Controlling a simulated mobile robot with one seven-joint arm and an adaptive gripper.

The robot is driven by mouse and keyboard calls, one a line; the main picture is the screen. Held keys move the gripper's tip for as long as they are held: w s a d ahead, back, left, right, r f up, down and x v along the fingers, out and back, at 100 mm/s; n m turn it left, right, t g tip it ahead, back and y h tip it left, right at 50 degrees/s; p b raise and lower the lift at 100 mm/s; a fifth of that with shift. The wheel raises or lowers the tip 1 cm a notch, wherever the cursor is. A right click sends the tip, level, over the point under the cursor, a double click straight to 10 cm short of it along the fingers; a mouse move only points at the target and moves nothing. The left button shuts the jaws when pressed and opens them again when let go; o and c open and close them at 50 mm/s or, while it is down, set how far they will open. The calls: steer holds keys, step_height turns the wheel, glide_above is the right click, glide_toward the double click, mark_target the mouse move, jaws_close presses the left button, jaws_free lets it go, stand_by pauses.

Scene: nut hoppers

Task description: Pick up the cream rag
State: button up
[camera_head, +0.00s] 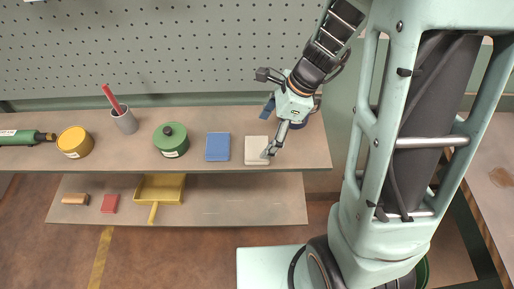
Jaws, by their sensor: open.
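The cream rag (254,150) is a small flat square on the upper shelf, toward its right end. My gripper (268,152) reaches down to the rag's right side, and its fingertips overlap the rag's right part in the picture. The gripper is open. Whether the fingertips touch the rag or hover just above it, I cannot tell. The far finger is partly hidden by the near one and the wrist.
A blue cloth (218,147) lies just left of the rag. Further left are a green round tin (171,141), a grey cup (125,121) with a red stick, a yellow tin (74,142) and a green bottle (22,137). A yellow dustpan (160,188) is on the lower shelf.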

mark_target(258, 147)
steer(key=x, duration=0.5)
steer(key=shift+s, duration=0.3)
steer(key=shift+d, duration=0.1)
steer(key=shift+c, duration=0.6)
steer(key=c, duration=1.1)
